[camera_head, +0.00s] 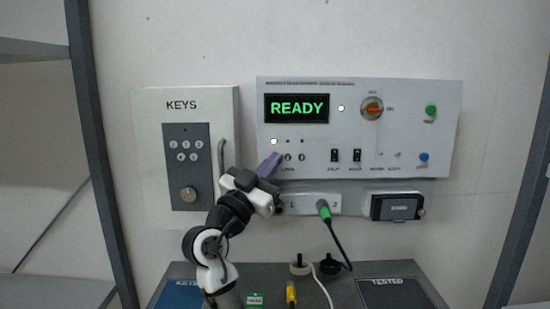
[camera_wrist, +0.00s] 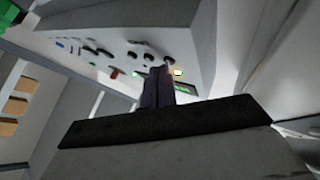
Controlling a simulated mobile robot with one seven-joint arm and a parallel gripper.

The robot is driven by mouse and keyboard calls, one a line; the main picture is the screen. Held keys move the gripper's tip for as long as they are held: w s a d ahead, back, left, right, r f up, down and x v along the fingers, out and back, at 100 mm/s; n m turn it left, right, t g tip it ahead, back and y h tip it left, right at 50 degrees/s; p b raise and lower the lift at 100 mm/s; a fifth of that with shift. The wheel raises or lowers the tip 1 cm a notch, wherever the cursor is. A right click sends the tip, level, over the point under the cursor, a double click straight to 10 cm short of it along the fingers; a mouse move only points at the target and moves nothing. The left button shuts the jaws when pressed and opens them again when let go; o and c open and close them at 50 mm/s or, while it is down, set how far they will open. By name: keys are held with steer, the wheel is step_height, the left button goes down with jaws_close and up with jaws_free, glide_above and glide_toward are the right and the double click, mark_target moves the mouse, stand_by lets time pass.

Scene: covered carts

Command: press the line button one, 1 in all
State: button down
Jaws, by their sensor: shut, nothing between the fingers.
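The grey-white control panel (camera_head: 362,120) hangs on the wall, its display (camera_head: 297,108) reading READY in green. A row of small round line buttons sits at its lower left; two of them (camera_head: 294,157) show to the right of my fingertips. The leftmost position, line button one, is covered by my gripper (camera_head: 273,160) in the head view. My purple fingers are shut and empty, with tips at or very near the panel face. In the wrist view the fingertips (camera_wrist: 163,72) overlap a dark round button (camera_wrist: 169,61); I cannot tell whether they touch it.
A white lamp (camera_head: 274,141) is lit above the leftmost position; the two beside it are dark. A KEYS box (camera_head: 187,150) with a handle stands left of my gripper. Below are a socket strip with a green plug (camera_head: 324,210) and a dark cart top (camera_head: 375,274).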

steer(key=shift+w+a+f, duration=0.15)
steer(key=shift+a+f, duration=0.05)
steer(key=shift+a, duration=0.15)
steer(key=shift+s+a+f+b, duration=0.2)
steer(key=shift+s+a+b, duration=0.1)
steer(key=shift+s+b, duration=0.2)
steer(key=shift+s, duration=0.1)
steer(key=shift+s+d+b, duration=0.15)
steer(key=shift+s+b, duration=0.05)
steer(key=shift+s, duration=1.05)
steer(key=shift+s+d+b, duration=0.1)
steer(key=shift+s+b, duration=0.1)
steer(key=shift+s, duration=1.05)
